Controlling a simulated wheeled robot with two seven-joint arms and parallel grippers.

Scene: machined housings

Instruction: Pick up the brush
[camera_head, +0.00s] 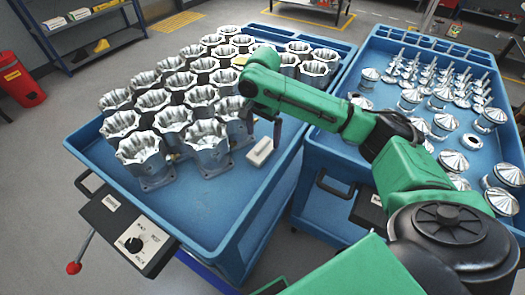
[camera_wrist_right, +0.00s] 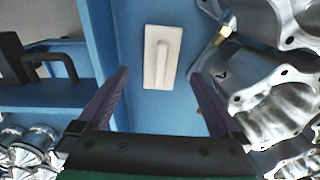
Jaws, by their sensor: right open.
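A white rectangular block with a raised bar along it, which looks like the brush (camera_head: 260,151), lies on the floor of the left blue cart, right of the metal housings. In the right wrist view the brush (camera_wrist_right: 163,50) lies ahead, roughly centred between my fingertips and beyond them. My right gripper (camera_head: 276,133) is above the cart beside the brush, partly hidden by its own arm. In the right wrist view my right gripper (camera_wrist_right: 159,75) is open, its two dark fingers apart with nothing between them. My left gripper is not in view.
Several machined housings (camera_head: 143,157) stand close to the brush on the left. The blue cart (camera_head: 205,225) has a raised rim near the brush's right side. A second blue cart (camera_head: 345,150) with shiny metal parts stands to the right. The left cart's front floor is clear.

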